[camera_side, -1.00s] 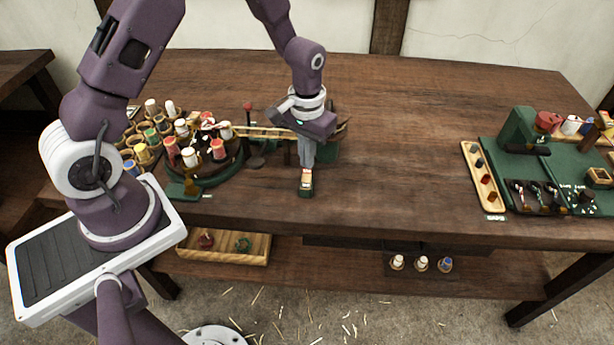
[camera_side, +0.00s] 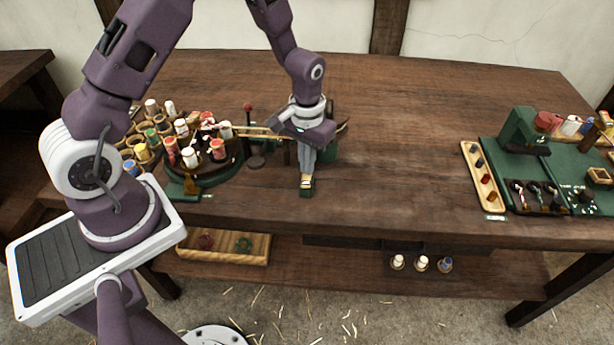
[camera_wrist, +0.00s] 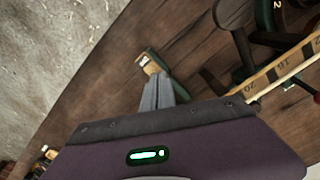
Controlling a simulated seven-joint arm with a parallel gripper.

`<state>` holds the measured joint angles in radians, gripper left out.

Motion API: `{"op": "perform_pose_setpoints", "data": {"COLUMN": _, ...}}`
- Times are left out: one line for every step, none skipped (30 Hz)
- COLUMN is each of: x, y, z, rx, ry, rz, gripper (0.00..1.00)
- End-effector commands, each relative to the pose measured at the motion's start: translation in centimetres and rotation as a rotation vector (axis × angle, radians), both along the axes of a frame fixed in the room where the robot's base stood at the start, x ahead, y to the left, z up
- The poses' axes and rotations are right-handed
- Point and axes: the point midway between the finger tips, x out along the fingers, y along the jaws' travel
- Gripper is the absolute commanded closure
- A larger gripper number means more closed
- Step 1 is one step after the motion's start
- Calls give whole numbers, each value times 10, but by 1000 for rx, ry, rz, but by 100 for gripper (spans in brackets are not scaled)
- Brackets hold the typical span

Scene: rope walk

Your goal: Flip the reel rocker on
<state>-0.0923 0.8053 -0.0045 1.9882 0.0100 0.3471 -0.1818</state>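The reel rocker appears to be the small green box with a pale top (camera_side: 306,183) near the front edge of the bench. In the wrist view its pale, green-edged end (camera_wrist: 151,61) shows just beyond my fingertips. My gripper (camera_side: 307,171) points down at the far side of this box, very close above it or touching; I cannot tell which. In the wrist view my gripper's grey fingers (camera_wrist: 158,80) lie side by side with no gap and nothing between them. The fingers hide part of the box, and the rocker's position cannot be read.
A round rack of spools (camera_side: 215,165) stands to the left, with a numbered yellow ruler (camera_wrist: 275,72) running from it towards my gripper. A red-topped post (camera_side: 248,108) stands by the ruler. A green station (camera_side: 530,165) and wooden tray (camera_side: 483,180) are far right. The bench middle is clear.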

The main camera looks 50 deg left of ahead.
Motion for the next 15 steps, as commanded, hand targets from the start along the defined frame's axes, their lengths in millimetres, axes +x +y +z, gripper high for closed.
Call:
{"op": "perform_pose_setpoints", "data": {"x": 0, "y": 0, "z": -1, "rx": 0, "ry": 1, "rz": 0, "gripper": 100}}
{"op": "perform_pose_setpoints", "data": {"x": 0, "y": 0, "z": 0, "rx": 0, "ry": 1, "rz": 0, "gripper": 100}}
{"op": "perform_pose_setpoints", "data": {"x": 0, "y": 0, "z": 2, "rx": 0, "ry": 1, "rz": 0, "gripper": 100}}
{"op": "perform_pose_setpoints", "data": {"x": 0, "y": 0, "z": 5, "rx": 0, "ry": 0, "rz": 0, "gripper": 100}}
{"op": "perform_pose_setpoints", "data": {"x": 0, "y": 0, "z": 8, "rx": 0, "ry": 0, "rz": 0, "gripper": 100}}
{"op": "perform_pose_setpoints", "data": {"x": 0, "y": 0, "z": 12, "rx": 0, "ry": -1, "rz": 0, "gripper": 100}}
{"op": "perform_pose_setpoints", "data": {"x": 0, "y": 0, "z": 16, "rx": 0, "ry": -1, "rz": 0, "gripper": 100}}
{"op": "perform_pose_setpoints", "data": {"x": 0, "y": 0, "z": 19, "rx": 0, "ry": -1, "rz": 0, "gripper": 100}}
{"op": "perform_pose_setpoints", "data": {"x": 0, "y": 0, "z": 23, "rx": -1, "ry": -1, "rz": 0, "gripper": 100}}
{"op": "perform_pose_setpoints", "data": {"x": 0, "y": 0, "z": 26, "rx": -1, "ry": -1, "rz": 0, "gripper": 100}}
{"op": "perform_pose_setpoints", "data": {"x": 0, "y": 0, "z": 30, "rx": -1, "ry": -1, "rz": 0, "gripper": 100}}
{"op": "perform_pose_setpoints", "data": {"x": 1, "y": 0, "z": 34, "rx": 0, "ry": -2, "rz": 0, "gripper": 100}}
{"op": "perform_pose_setpoints", "data": {"x": 1, "y": 0, "z": 37, "rx": -1, "ry": -1, "rz": 0, "gripper": 100}}
{"op": "perform_pose_setpoints", "data": {"x": 1, "y": 0, "z": 40, "rx": 0, "ry": -1, "rz": 0, "gripper": 100}}
{"op": "perform_pose_setpoints", "data": {"x": 1, "y": 0, "z": 44, "rx": 0, "ry": -2, "rz": 0, "gripper": 100}}
